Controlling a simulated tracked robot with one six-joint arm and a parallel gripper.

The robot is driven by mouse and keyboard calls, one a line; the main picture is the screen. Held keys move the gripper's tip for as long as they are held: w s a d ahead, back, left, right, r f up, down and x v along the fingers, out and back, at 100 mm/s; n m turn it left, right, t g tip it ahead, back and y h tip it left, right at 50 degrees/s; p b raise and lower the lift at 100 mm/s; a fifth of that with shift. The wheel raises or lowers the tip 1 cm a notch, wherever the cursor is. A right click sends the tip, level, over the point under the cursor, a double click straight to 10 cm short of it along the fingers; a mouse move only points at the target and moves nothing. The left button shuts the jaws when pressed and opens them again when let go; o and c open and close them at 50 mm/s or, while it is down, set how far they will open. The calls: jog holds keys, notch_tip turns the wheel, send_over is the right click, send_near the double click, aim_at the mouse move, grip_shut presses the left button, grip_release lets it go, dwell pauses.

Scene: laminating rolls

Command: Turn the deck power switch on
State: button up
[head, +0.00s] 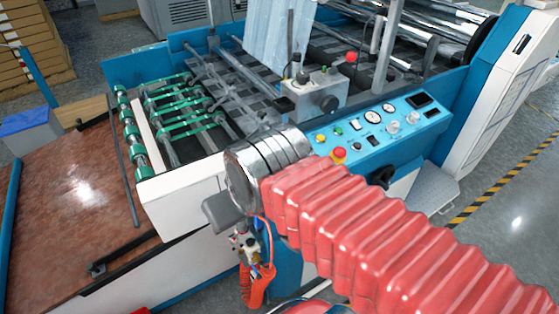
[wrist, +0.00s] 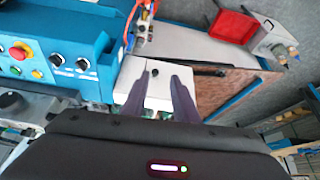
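My gripper (wrist: 160,82) shows in the wrist view as two dark fingers, spread apart with nothing between them. Past the fingertips is a white machine cover (wrist: 150,98) with a small black round part (wrist: 155,73) on it. I cannot tell whether that part is the deck power switch or whether the fingers touch it. In the head view the blue control panel (head: 350,158) carries gauges, knobs, buttons and a small dark switch (head: 372,141). No label is legible, so the deck power switch and its position cannot be told. One grey finger (head: 222,212) shows below my metal wrist.
A red emergency button (head: 338,154) on yellow sits at the panel's near end, close to my red-sleeved arm. Green-ringed rollers (head: 185,110) and the machine bed lie behind. A reddish-brown board (head: 70,200) is at left. A red tray (wrist: 234,26) lies on the floor.

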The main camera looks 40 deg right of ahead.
jog(key=shift+w, duration=0.1)
jog(key=shift+d, duration=0.1)
jog(key=w+d+r+n+g, duration=0.2)
jog(key=w+d, duration=0.3)
jog(key=d, duration=0.5)
jog(key=w+d+r+n+g+h, duration=0.1)
jog(key=w+d+n+g, duration=0.2)
jog(key=w+d, duration=0.3)
jog(key=d, duration=0.4)
jog(key=shift+w+r, duration=0.15)
jog(key=shift+r, duration=0.25)
jog(key=shift+f, duration=0.15)
jog(key=f, duration=0.9)
jog(key=d+f, duration=0.1)
jog(key=f, duration=0.3)
jog(key=shift+w+d+f, duration=0.1)
jog(key=shift+w+f, duration=0.15)
jog(key=shift+w, duration=0.05)
jog(key=shift+c, duration=0.4)
